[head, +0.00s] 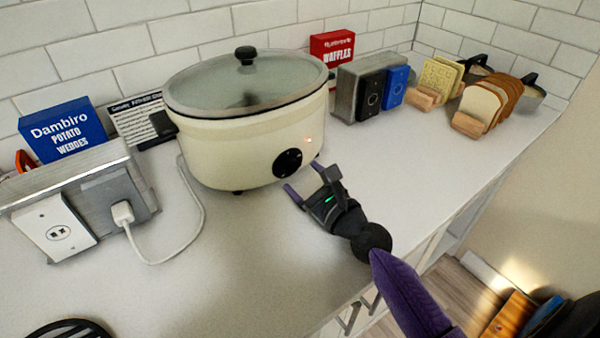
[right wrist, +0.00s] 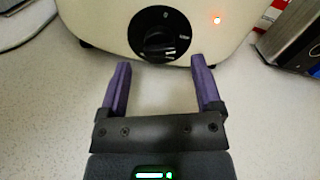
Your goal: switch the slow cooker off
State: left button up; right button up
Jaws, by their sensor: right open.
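The cream slow cooker (head: 235,135) stands on the white counter with its glass lid on. Its black control dial (head: 288,162) faces the front, and a small orange light (head: 307,139) glows to the right of it. In the right wrist view the dial (right wrist: 159,34) and the lit light (right wrist: 217,20) show clearly. My right gripper (head: 304,181) is open and empty just in front of the dial. In the right wrist view its purple fingers (right wrist: 160,75) are spread apart, with their tips just below the dial and apart from it. My left gripper is not in view.
A white cord runs from the cooker to an outlet box (head: 57,228) at left. Blue potato wedges box (head: 65,130) stands behind it. A metal box (head: 345,95), bread slices (head: 480,105) and a red waffles box (head: 331,46) are right and behind. The front counter is clear.

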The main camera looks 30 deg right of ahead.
jog(key=shift+w+a, duration=0.15)
jog(key=shift+w, duration=0.9)
grip_shut()
